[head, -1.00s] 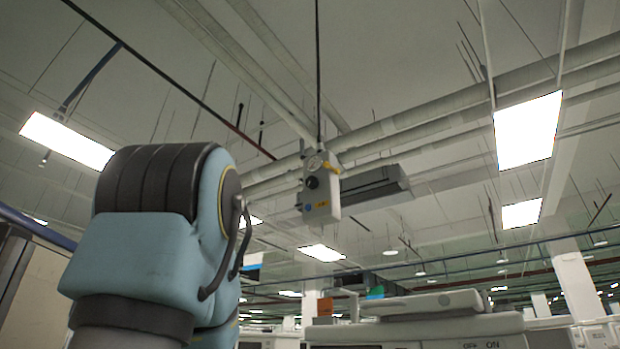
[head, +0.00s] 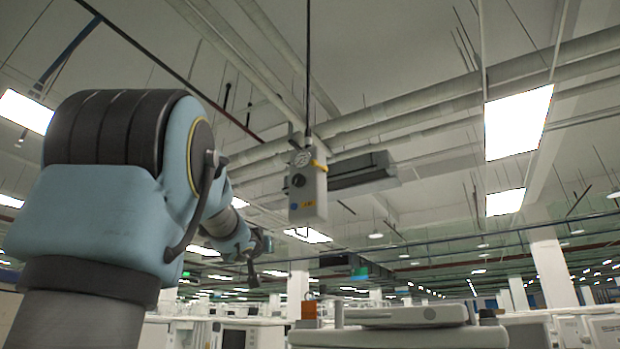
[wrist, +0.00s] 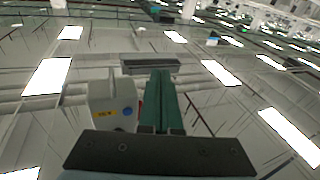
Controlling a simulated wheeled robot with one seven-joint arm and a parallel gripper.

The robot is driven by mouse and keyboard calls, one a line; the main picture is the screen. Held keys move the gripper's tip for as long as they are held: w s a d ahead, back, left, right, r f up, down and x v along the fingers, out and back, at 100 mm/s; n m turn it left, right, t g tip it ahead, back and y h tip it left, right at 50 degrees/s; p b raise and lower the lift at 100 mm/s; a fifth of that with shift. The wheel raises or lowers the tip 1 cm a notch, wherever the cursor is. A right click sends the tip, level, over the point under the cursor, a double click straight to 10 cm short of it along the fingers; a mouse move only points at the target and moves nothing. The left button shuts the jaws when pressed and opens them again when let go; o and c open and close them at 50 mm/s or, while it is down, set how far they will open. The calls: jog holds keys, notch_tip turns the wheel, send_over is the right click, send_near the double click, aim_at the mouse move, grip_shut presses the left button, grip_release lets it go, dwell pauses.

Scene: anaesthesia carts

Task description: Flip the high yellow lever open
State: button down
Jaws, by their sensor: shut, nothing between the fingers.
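A pale box (head: 312,195) hangs from a thin dark rod under the ceiling. It carries a round gauge, a dark knob, and blue and yellow marks. The yellow lever (head: 319,166) is at the upper right of the box. My gripper (head: 254,278) is left of the box and lower than the lever, apart from both; its fingers are small in the head view. In the wrist view my gripper (wrist: 161,74) shows as two green fingers shut together with nothing between them. The box (wrist: 113,100) is just left of them there. I cannot make out the lever in the wrist view.
A long grey unit (head: 360,172) hangs behind the box. Pipes and lights run along the ceiling. Pale carts (head: 400,336) stand low in front, with an orange block (head: 308,310) beside them. The air around the box looks free.

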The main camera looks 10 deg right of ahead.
jog(key=s+d+r+m+t+h+p, duration=0.1)
jog(key=s+d+r+m+h, duration=0.15)
jog(key=r, duration=0.65)
jog(key=s+d+r+m+h+p, duration=0.1)
jog(key=s+r+h, duration=0.2)
jog(key=r, duration=0.5)
jog(key=m+g+h, duration=0.2)
jog(key=m+h, duration=0.2)
send_near(319, 166)
jog(key=s+a+r, duration=0.3)
jog(key=s+r, duration=0.2)
jog(key=shift+w, duration=0.1)
jog(key=shift+w+p, duration=0.1)
jog(key=shift+p, duration=0.2)
jog(key=r+p+x, duration=0.1)
jog(key=p+x, duration=0.4)
jog(key=x, duration=0.5)
jog(key=shift+w+a+f, duration=0.1)
jog(key=shift+w+f, duration=0.05)
jog(key=shift+f, duration=1.05)
jog(key=shift+w+a+f, duration=0.1)
jog(key=shift+w+f, duration=0.05)
jog(key=shift+f, duration=1)
jog(key=shift+f+b, duration=0.15)
jog(key=shift+b, duration=0.35)
